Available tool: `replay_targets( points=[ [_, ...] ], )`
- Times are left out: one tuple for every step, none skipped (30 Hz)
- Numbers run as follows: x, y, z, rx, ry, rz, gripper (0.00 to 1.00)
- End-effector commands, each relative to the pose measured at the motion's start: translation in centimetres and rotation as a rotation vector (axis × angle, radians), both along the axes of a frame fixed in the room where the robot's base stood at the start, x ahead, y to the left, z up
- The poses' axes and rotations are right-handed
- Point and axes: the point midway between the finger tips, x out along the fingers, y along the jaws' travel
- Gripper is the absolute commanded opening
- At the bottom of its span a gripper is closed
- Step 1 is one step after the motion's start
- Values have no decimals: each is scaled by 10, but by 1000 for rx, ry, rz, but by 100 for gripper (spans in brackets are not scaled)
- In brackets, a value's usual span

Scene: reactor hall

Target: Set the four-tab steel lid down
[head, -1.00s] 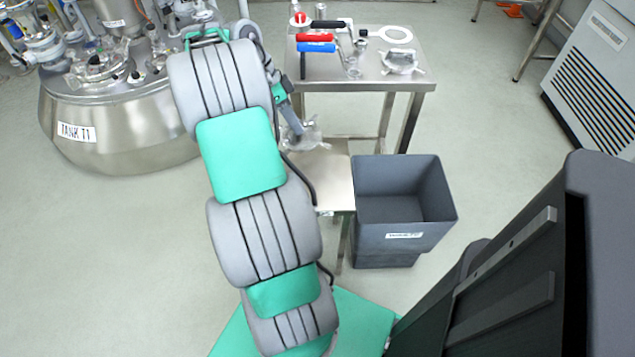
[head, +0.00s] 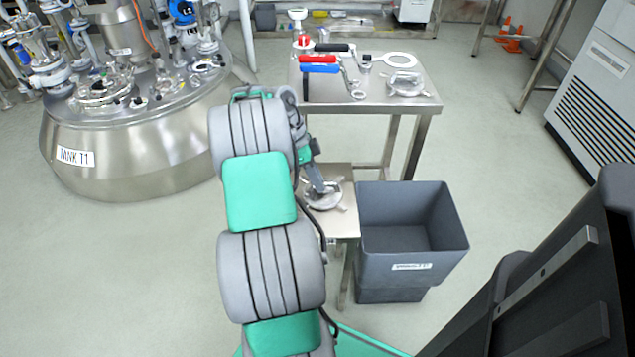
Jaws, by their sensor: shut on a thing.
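The four-tab steel lid (head: 324,201) is over the lower steel side shelf (head: 341,226) in the head view, its tabs sticking out around a round plate. My gripper (head: 326,190) points down at the lid and is shut on it near its middle. My arm hides the lid's left side. I cannot tell whether the lid touches the shelf or is just above it. A second, similar tabbed steel lid (head: 406,84) lies on the higher steel table (head: 385,103).
A grey bin (head: 412,225) stands right of the shelf. Tank T1 (head: 120,150) stands at left. A dark cabinet-like shape fills the lower right.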

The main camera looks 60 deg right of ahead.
Motion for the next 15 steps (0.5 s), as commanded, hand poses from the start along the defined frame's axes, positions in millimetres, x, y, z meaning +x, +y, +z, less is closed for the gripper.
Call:
replay_targets(
  points=[
    [0, 0, 0, -1, 0, 0, 0],
    [0, 0, -1, 0, 0, 0, 0],
    [0, 0, -3, 0, 0, 0, 0],
    [0, 0, -4, 0, 0, 0, 0],
    [0, 0, -5, 0, 0, 0, 0],
    [0, 0, -4, 1, 0, 1, 16],
    [0, 0, -4, 1, 0, 1, 19],
    [0, 0, -4, 1, 0, 1, 21],
    [0, 0, -3, 1, 0, 1, 25],
    [0, 0, -3, 1, 0, 1, 27],
    [0, 0, -3, 1, 0, 1, 29],
    [0, 0, -3, 1, 0, 1, 33],
    [0, 0, -3, 1, 0, 1, 35],
    [0, 0, -3, 1, 0, 1, 35],
    [0, 0, -3, 1, 0, 1, 35]
  ],
)
